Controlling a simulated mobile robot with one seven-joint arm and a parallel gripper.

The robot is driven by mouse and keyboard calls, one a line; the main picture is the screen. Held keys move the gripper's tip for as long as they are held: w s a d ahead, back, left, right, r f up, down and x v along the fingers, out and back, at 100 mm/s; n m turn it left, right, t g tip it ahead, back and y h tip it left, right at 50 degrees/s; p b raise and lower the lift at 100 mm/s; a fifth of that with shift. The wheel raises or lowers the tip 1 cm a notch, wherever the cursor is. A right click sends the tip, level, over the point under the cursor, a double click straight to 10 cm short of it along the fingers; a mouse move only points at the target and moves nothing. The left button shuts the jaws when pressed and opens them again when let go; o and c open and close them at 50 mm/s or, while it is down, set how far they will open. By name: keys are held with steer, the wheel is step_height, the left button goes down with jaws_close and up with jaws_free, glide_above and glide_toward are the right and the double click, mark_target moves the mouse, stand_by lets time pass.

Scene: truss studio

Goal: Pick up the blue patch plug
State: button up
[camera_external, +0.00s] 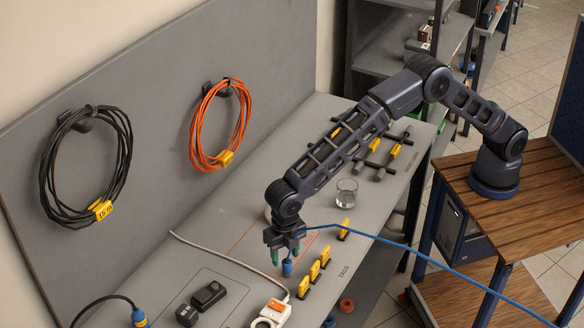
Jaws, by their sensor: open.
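The blue patch plug (287,267) is at the end of a blue cable (400,244), over the grey bench (215,257). My gripper (286,257) points down right above and around the plug. Its fingers are on either side of the plug's upper part and look apart. Whether a finger touches the plug is too small to tell. The blue cable runs from the plug to the right, past the bench's front edge and in front of the wooden stand.
Several yellow tags (315,271) stand just right of my gripper. A white power strip (271,314) and black adapters (208,295) lie in front. A glass (346,193) stands behind. Black (84,165) and orange (220,125) cable coils hang on the back panel.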

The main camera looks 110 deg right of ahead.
mark_target(287, 262)
steer(key=shift+s+a+f, duration=0.1)
steer(key=shift+f, duration=1.4)
steer(key=shift+s+a+f, duration=0.1)
steer(key=shift+f, duration=1.35)
steer(key=shift+c, duration=0.4)
steer(key=c, duration=1)
